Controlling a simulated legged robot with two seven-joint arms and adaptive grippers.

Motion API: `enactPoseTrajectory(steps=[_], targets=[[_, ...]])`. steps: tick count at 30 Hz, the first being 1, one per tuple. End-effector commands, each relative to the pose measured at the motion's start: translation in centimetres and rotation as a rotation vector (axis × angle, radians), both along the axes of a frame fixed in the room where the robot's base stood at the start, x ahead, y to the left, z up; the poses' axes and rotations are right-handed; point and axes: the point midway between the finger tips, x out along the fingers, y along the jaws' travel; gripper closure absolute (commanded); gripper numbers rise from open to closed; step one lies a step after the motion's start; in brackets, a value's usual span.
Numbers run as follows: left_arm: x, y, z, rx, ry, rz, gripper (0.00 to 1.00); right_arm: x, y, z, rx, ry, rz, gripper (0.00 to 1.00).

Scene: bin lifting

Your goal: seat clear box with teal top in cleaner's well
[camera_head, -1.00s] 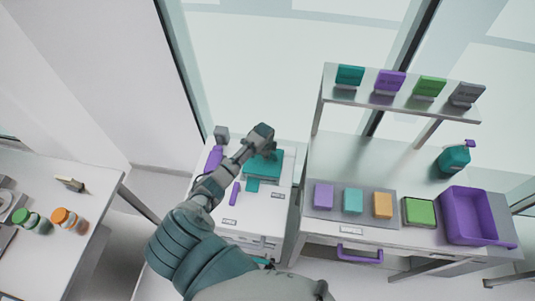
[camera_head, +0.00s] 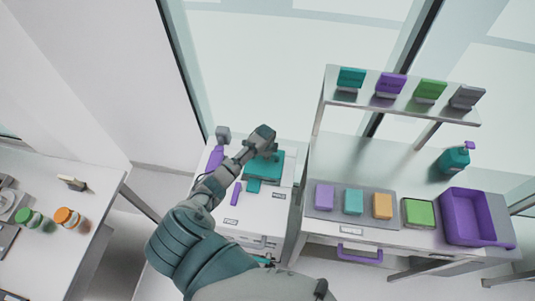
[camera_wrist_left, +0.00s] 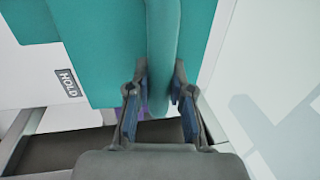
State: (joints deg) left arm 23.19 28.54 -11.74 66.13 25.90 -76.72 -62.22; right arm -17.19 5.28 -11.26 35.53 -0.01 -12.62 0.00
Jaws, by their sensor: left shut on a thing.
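The teal top (camera_head: 262,170) sits over the white cleaner (camera_head: 262,208) on the left bench. My left gripper (camera_head: 268,146) is above it. In the left wrist view my left gripper (camera_wrist_left: 157,100) has its two fingers on either side of a raised teal ridge (camera_wrist_left: 163,50) and is shut on it. Broad teal surfaces (camera_wrist_left: 95,45) lie on both sides of the ridge. The clear walls of the box and the well are hidden, so I cannot tell how deep the box sits. My right gripper is not in view.
A purple bottle (camera_head: 215,158) and a purple bar (camera_head: 235,194) are left of the teal top. The right bench holds coloured blocks (camera_head: 353,202), a green-topped box (camera_head: 418,213), a purple bin (camera_head: 467,215) and a teal bottle (camera_head: 454,160). A shelf (camera_head: 400,101) stands above.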

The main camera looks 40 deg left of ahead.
Motion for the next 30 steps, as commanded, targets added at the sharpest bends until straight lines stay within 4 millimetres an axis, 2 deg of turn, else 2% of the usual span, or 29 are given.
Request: enactPoseTrajectory(steps=[5,14,26,27,30], targets=[[0.1,0.0,0.0,-0.001,-0.003,0.001,1.0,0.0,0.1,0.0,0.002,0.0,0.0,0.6],[0.1,0.0,0.0,0.002,-0.002,0.0,1.0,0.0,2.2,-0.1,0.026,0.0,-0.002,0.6],[0.1,0.5,-0.4,0.001,-0.002,0.001,1.0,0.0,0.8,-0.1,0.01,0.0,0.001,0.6],[0.1,0.5,-0.4,0.0,-0.002,0.001,0.72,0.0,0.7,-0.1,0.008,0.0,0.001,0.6],[0.1,0.5,-0.4,0.0,-0.002,0.001,0.5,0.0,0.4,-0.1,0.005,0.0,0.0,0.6]])
